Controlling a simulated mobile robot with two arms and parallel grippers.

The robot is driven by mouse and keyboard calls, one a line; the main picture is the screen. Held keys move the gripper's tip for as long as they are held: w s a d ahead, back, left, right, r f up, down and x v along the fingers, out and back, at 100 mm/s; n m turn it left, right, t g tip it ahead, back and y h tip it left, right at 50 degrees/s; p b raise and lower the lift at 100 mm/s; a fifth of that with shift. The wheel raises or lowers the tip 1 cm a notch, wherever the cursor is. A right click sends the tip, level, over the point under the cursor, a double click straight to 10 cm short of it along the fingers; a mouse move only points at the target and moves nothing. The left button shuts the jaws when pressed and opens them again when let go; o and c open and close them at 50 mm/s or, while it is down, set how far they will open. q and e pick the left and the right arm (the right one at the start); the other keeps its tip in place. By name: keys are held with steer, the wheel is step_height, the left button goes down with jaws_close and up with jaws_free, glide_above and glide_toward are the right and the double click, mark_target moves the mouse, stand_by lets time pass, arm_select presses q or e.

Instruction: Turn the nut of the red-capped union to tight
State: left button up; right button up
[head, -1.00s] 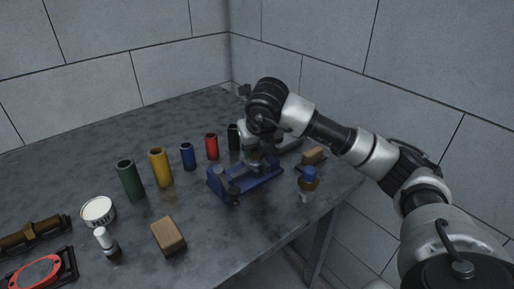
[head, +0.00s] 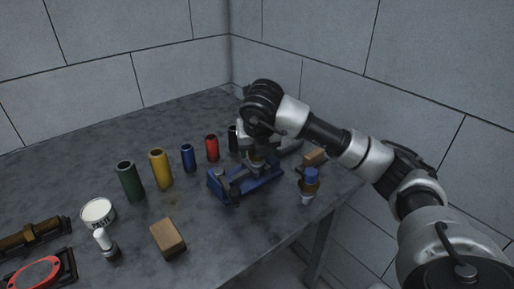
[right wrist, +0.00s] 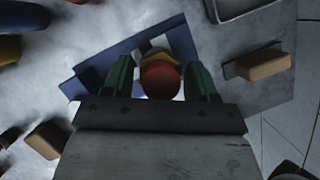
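The red-capped union shows in the right wrist view as a round red cap (right wrist: 160,80) with a brass-yellow nut edge (right wrist: 157,56) behind it. It stands at the blue vise-like fixture (right wrist: 92,76), which is also in the head view (head: 228,190). My right gripper (right wrist: 160,82) points down over the union, with one green finger on each side of the cap. Narrow gaps show between fingers and cap, so it looks open around the union. Whether the fingertips touch the nut is hidden. In the head view my right gripper (head: 256,160) mostly hides the union.
A blue-capped brass fitting (head: 309,185) and a tan block (head: 314,157) stand right of the fixture, near the table edge. Green (head: 130,181), yellow (head: 161,169), blue (head: 188,158) and red (head: 211,148) cylinders stand left. Another tan block (head: 168,238) lies in front.

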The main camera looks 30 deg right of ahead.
steer(key=shift+o, duration=0.9)
steer(key=p+v, duration=0.1)
steer(key=v, duration=1)
steer(key=shift+f, duration=0.1)
